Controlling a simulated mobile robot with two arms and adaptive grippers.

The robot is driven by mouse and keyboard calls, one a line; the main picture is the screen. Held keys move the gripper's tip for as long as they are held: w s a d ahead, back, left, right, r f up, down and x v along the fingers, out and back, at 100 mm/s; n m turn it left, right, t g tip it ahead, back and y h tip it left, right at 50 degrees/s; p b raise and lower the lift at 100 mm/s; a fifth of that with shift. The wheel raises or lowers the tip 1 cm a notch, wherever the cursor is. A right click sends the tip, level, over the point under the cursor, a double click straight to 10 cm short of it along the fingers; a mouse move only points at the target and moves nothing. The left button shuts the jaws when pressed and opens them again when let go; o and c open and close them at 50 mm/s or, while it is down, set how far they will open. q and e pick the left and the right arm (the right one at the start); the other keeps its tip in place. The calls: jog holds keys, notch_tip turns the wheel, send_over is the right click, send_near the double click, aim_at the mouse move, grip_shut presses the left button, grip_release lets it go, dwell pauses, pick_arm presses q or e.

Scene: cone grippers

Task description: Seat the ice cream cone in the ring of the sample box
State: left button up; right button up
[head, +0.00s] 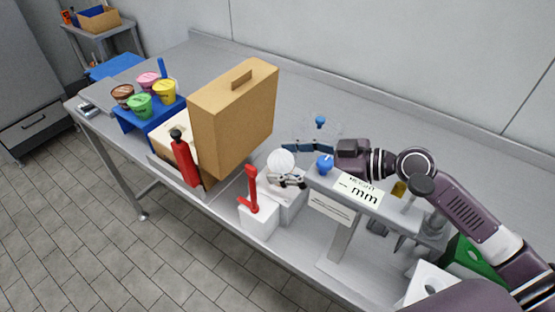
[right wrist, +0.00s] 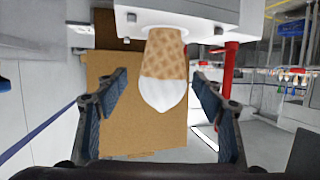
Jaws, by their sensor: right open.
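The ice cream cone shows in the right wrist view as a waffle cone (right wrist: 166,52) with a white top (right wrist: 163,94). It sticks out of a pale block. In the head view its white top (head: 281,160) shows as a ball above a small white stand (head: 289,205). My right gripper (head: 300,147) is open just behind and to the right of the ball. In the wrist view its blue fingers (right wrist: 160,98) stand apart on either side of the white top, touching nothing visible. A white box (head: 425,287) with a round opening is at bottom right; I cannot tell whether it is the sample box.
A height gauge bench (head: 375,201) with a blue knob stands beneath my right arm. A red lever stand (head: 252,192) is left of the cone. A tall cardboard case (head: 233,118), red bottle (head: 185,162) and colored cups (head: 145,95) stand farther left. The back table is mostly clear.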

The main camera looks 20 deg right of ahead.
jog(key=v, duration=0.5)
jog(key=shift+s+d, duration=0.1)
jog(key=shift+s+d+r, duration=0.25)
jog(key=shift+s+d, duration=0.2)
jog(key=shift+r, duration=0.2)
